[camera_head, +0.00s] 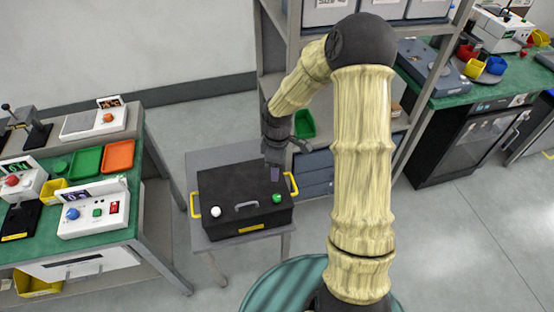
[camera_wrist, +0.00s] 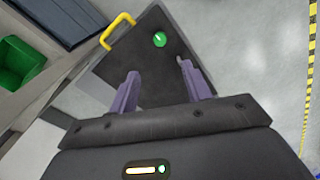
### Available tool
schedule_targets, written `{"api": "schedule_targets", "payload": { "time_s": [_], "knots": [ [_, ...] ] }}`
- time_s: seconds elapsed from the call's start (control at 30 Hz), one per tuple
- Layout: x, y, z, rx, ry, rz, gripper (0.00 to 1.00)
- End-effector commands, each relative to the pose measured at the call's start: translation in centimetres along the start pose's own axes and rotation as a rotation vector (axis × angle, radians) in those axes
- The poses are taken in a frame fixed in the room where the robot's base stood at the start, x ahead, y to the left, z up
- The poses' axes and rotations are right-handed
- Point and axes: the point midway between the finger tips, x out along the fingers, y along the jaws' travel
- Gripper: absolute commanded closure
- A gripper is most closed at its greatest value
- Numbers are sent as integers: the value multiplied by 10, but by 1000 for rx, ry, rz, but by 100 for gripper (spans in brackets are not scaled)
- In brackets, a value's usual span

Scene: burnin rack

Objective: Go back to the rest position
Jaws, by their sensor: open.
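My gripper (camera_wrist: 157,82) is open, with two purple fingers apart and nothing between them in the wrist view. In the head view my gripper (camera_head: 274,172) points down over the right part of a black box (camera_head: 222,190). The box has yellow side handles, a grey handle on top, a white knob and a green knob (camera_head: 277,198). The green knob also shows in the wrist view (camera_wrist: 159,40), beyond the fingertips. The height between fingertips and box top is hard to tell.
The box stands on a small grey table (camera_head: 232,238). A shelf rack (camera_head: 272,60) rises behind my arm. A green-topped bench (camera_head: 135,195) with devices and trays is at the left. Another bench (camera_head: 450,88) is at the right. Open floor (camera_head: 450,240) lies at the lower right.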

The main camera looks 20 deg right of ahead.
Motion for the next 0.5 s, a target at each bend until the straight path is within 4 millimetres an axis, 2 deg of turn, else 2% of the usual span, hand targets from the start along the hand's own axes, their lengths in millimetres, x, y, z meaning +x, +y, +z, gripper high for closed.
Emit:
{"api": "schedule_targets", "payload": {
  "time_s": [0.1, 0.2, 0.5],
  "knots": [
    [-18, 1, 0, 1, 1, 3, 51],
    [-25, 1, 0, 0, 1, 1, 51],
    [-26, 0, 0, 0, 0, 0, 51]
  ]
}}
